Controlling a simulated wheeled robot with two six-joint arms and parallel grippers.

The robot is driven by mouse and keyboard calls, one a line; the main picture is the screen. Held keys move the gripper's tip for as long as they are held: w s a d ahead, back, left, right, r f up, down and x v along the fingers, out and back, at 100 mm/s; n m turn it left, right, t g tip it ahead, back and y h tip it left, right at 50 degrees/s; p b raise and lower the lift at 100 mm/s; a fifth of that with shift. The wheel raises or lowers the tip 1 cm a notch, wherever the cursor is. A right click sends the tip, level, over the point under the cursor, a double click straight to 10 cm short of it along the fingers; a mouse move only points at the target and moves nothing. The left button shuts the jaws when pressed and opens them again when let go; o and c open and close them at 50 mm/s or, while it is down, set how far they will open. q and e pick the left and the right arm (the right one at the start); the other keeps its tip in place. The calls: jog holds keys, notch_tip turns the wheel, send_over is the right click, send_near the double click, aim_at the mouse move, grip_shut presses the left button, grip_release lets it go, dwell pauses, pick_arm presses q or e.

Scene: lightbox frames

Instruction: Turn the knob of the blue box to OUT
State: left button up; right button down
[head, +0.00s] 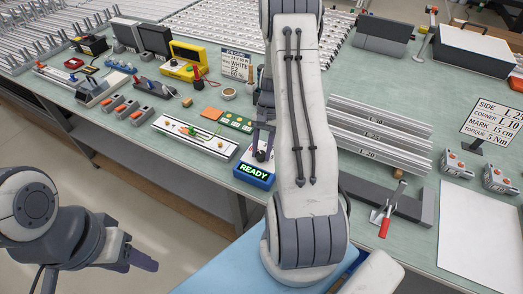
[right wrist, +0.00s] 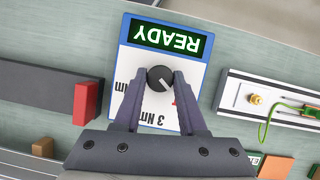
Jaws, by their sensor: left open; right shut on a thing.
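The blue box (head: 253,178) with a green READY display stands at the table's front edge in the head view, partly behind my right arm. In the right wrist view the blue box (right wrist: 172,65) appears upside down, with a white face and a black round knob (right wrist: 160,78). My right gripper (right wrist: 161,80) has its fingers on both sides of the knob, shut on it. The knob's pale pointer line points to the lower right of the picture. "3 Nm" labels and a bit of red show; the other markings are hidden by the fingers. My left gripper (head: 140,254) is open and empty, off the table.
A white tray with a green cable (head: 195,135) lies left of the box. Metal rails (head: 380,130) and a red-handled clamp (head: 385,218) are to the right. In the right wrist view a red block on a dark bar (right wrist: 87,100) is beside the box.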

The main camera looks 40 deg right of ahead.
jog(key=shift+c, duration=2.3)
grip_release()
jog(key=shift+r, duration=0.1)
jog(key=shift+w+d+r, duration=0.2)
jog(key=shift+r, duration=0.1)
jog(key=b+v, duration=0.2)
jog(key=v, duration=0.7)
jog(key=shift+r, duration=0.35)
